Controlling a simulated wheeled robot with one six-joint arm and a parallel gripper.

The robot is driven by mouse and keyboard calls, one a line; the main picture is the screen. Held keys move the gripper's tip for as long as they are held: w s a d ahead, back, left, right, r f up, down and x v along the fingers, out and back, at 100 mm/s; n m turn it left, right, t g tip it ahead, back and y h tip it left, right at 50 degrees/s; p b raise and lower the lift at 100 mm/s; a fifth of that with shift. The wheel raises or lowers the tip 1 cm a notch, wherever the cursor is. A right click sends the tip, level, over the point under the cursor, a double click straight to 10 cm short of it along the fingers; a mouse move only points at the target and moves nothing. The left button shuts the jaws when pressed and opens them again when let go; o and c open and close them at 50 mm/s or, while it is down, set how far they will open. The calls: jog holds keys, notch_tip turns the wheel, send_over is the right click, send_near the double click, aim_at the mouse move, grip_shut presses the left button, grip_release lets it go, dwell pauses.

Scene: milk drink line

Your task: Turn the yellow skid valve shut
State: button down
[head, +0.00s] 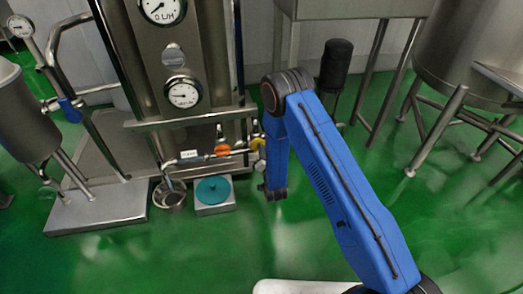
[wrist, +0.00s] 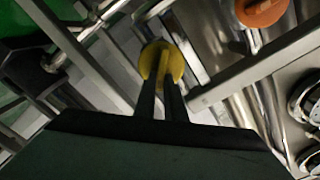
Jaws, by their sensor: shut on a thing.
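The yellow valve (wrist: 172,58) is a round yellow handle with a raised bar across it. In the wrist view my gripper (wrist: 162,90) has its two dark fingers shut on the bar. In the head view the yellow valve (head: 258,144) shows as a small patch of yellow on the skid pipe, partly hidden by my blue arm. My fingertips do not show clearly there.
An orange valve (head: 222,149) sits on the same pipe to the left; it also shows in the wrist view (wrist: 262,10). A steel cup (head: 169,197) and a box with a teal round top (head: 213,191) stand below. Gauges (head: 183,94) are above. Green floor is clear at the front.

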jog(key=m, duration=0.3)
jog(key=f+m, duration=0.1)
jog(key=m, duration=0.5)
jog(key=shift+d+f, duration=0.15)
jog(key=shift+d, duration=0.15)
jog(key=shift+m, duration=0.3)
jog(key=c, duration=1.8)
grip_release()
jog(key=v, duration=1.7)
jog(key=shift+s+d, duration=0.1)
jog(key=shift+s, duration=0.1)
